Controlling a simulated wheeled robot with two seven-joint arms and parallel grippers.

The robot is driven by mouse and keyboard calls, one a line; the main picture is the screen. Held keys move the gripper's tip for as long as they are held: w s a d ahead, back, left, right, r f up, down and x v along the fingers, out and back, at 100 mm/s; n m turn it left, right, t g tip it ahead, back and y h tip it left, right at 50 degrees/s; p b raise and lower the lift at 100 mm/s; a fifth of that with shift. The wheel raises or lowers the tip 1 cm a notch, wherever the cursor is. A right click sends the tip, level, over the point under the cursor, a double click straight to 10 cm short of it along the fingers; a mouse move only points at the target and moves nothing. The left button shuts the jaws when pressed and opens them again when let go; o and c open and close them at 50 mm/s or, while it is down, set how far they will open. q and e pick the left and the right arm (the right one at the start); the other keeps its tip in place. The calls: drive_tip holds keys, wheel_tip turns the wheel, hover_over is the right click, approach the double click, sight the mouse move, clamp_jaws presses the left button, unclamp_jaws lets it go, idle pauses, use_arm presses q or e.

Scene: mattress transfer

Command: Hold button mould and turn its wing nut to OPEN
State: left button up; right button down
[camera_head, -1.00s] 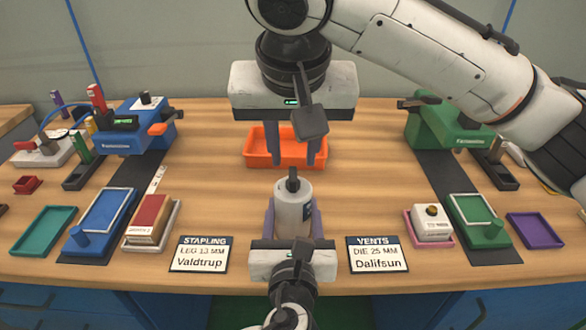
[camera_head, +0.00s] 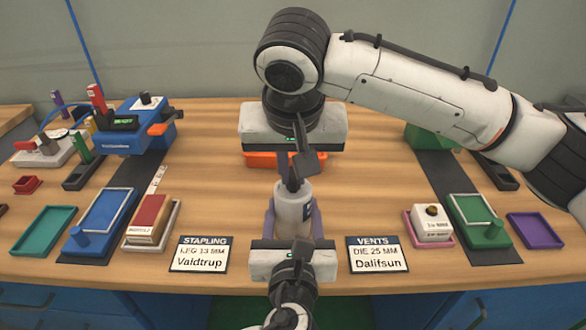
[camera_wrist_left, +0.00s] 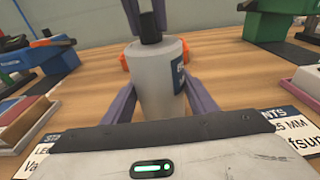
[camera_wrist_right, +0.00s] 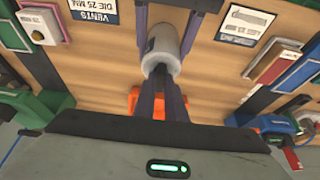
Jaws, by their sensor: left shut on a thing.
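The button mould (camera_head: 292,208) is a pale upright cylinder with a blue label, at the table's front middle. Its black wing nut (camera_wrist_left: 150,28) sits on top. My left gripper (camera_head: 292,222) is shut on the mould from the front, with a purple finger on each side, as the left wrist view (camera_wrist_left: 160,105) also shows. My right gripper (camera_head: 297,172) points down from above; its fingers flank the wing nut, seemingly with a little space between. In the right wrist view the mould (camera_wrist_right: 162,48) lies just beyond those fingertips. Which way the nut points is hard to tell.
An orange bin (camera_head: 258,160) stands behind the mould, partly hidden by my right gripper. STAPLING (camera_head: 199,254) and VENTS (camera_head: 377,254) cards lie at the front. Blue stapling gear (camera_head: 140,128) stands left, green gear (camera_head: 425,137) right. Wood around the mould is clear.

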use_arm(q)
drive_tip(key=shift+r, duration=0.15)
use_arm(e)
drive_tip(key=shift+n, duration=0.3)
drive_tip(key=n, duration=0.1)
drive_tip(key=n+y, duration=0.1)
drive_tip(key=n, duration=0.1)
drive_tip(key=n+y, duration=0.1)
drive_tip(key=n, duration=0.1)
drive_tip(key=shift+d+g, duration=0.25)
drive_tip(key=shift+g, duration=0.05)
drive_tip(key=n, duration=0.2)
drive_tip(key=n+g+y, duration=0.1)
drive_tip(key=n, duration=0.2)
drive_tip(key=shift+w+d+n+y, duration=0.1)
drive_tip(key=shift+w+n+y, duration=0.05)
drive_tip(key=shift+n+y, duration=0.15)
drive_tip(key=n+g, duration=0.1)
drive_tip(key=n, duration=0.1)
drive_tip(key=n+g, duration=0.1)
drive_tip(key=n, duration=0.3)
drive_tip(key=shift+w+n+g+y, duration=0.25)
drive_tip(key=shift+n+g+y, duration=0.05)
drive_tip(key=shift+g+y, duration=0.1)
use_arm(q)
drive_tip(key=shift+a, duration=0.1)
use_arm(e)
drive_tip(key=shift+d, duration=0.1)
drive_tip(key=c, duration=1.8)
unclamp_jaws()
